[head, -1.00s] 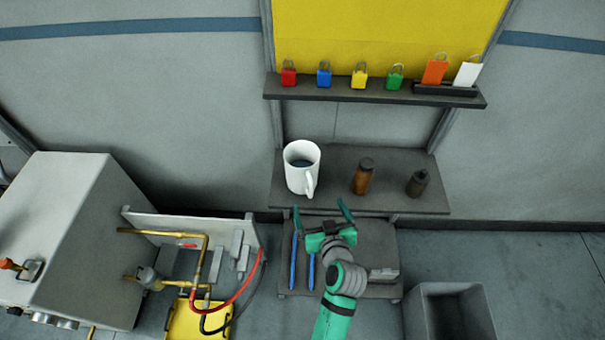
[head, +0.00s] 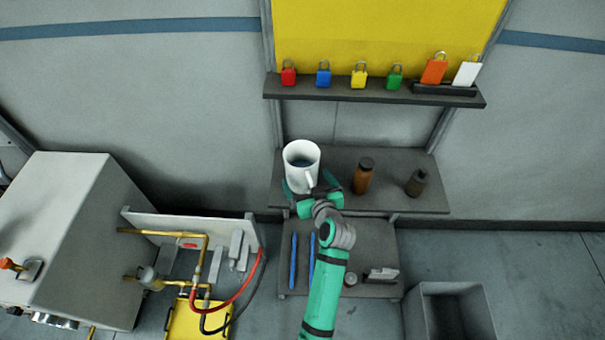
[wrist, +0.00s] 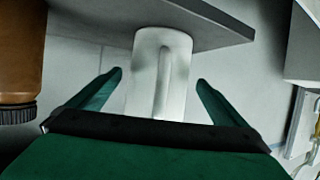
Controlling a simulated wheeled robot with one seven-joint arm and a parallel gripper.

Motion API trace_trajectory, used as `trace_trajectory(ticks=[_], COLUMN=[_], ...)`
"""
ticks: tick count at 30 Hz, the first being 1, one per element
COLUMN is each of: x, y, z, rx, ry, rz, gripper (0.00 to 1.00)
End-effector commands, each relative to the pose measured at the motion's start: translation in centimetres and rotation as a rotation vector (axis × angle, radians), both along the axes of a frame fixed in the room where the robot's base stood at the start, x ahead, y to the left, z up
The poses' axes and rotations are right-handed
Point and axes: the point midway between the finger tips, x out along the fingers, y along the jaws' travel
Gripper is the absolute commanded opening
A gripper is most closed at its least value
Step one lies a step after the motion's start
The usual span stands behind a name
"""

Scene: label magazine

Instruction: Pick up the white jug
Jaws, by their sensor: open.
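The white jug (head: 301,166) stands upright on the middle shelf, at its left end, with dark contents showing at the top. Its handle points toward my arm. In the wrist view the jug (wrist: 147,75) stands between the two green fingers, with its handle facing the camera. My gripper (head: 311,186) is open at the front of the jug, with one finger to each side. In the wrist view the gripper (wrist: 159,82) shows gaps between both fingers and the jug. In the head view my gripper hides the lower part of the jug.
A brown bottle (head: 363,176) and a smaller dark bottle (head: 416,183) stand right of the jug on the shelf (head: 392,200). An upper shelf (head: 340,93) with padlocks hangs above. A lower shelf (head: 345,235) holds blue pens. A grey bin (head: 450,310) stands at the lower right.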

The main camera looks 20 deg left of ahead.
Motion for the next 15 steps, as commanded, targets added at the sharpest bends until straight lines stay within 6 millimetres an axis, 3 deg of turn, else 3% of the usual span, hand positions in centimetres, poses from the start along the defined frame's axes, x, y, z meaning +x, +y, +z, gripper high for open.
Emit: trace_trajectory(ticks=[6, 15], x=[1.9, 2.1], y=[1.4, 1.8], z=[-0.9, -1.1], rx=[0.001, 0.000], ry=[-0.001, 0.000], rz=[0.001, 0.003], gripper=[0.97, 0.95])
